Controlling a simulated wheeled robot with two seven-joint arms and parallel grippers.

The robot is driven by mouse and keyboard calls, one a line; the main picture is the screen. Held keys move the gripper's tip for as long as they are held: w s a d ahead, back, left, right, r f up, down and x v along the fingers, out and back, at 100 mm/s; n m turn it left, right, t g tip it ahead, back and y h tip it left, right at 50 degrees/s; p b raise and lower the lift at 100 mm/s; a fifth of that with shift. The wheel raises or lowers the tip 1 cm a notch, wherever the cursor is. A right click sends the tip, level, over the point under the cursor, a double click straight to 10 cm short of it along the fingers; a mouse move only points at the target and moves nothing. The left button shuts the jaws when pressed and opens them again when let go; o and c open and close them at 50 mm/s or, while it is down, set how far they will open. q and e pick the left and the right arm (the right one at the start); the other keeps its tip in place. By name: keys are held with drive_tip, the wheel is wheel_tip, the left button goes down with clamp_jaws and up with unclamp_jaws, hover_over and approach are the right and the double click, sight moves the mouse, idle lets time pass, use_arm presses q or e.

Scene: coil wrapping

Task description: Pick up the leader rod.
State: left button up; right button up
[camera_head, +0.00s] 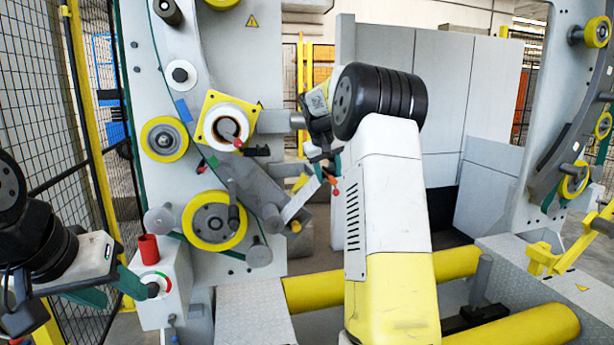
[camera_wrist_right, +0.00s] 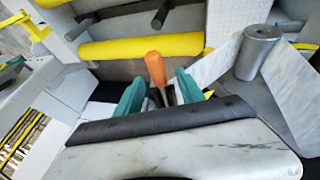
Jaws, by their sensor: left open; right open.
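The leader rod appears to be the thin rod with an orange end. In the right wrist view its orange end (camera_wrist_right: 155,68) stands between the two teal fingers of my right gripper (camera_wrist_right: 157,88), which are apart with gaps on both sides. In the head view the small orange end (camera_head: 335,190) shows just below my right gripper (camera_head: 327,170), left of my right arm. The rest of the rod is mostly hidden. My left gripper (camera_head: 114,288) is open and empty at the lower left, beside a grey control box (camera_head: 176,285).
A red cylinder (camera_head: 148,248) stands on the control box. The grey machine panel (camera_head: 265,75) carries yellow-rimmed rollers (camera_head: 210,220) and a yellow square flange (camera_head: 212,132). Yellow horizontal rollers (camera_head: 455,263) lie low in front. A mesh fence (camera_head: 45,100) closes the left side.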

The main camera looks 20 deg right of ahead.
clamp_jaws()
drive_tip(key=shift+r, duration=0.2)
drive_tip(key=shift+r, duration=0.6)
drive_tip(key=shift+d+v, duration=0.25)
drive_tip(key=shift+v, duration=0.9)
drive_tip(key=s+a, duration=0.2)
drive_tip(key=s, duration=0.5)
drive_tip(key=s+a+r, duration=0.1)
drive_tip(key=s+a, duration=0.2)
drive_tip(key=s, duration=0.4)
drive_tip(key=shift+s+r, duration=0.2)
drive_tip(key=shift+r, duration=0.05)
drive_tip(key=shift+a, duration=0.1)
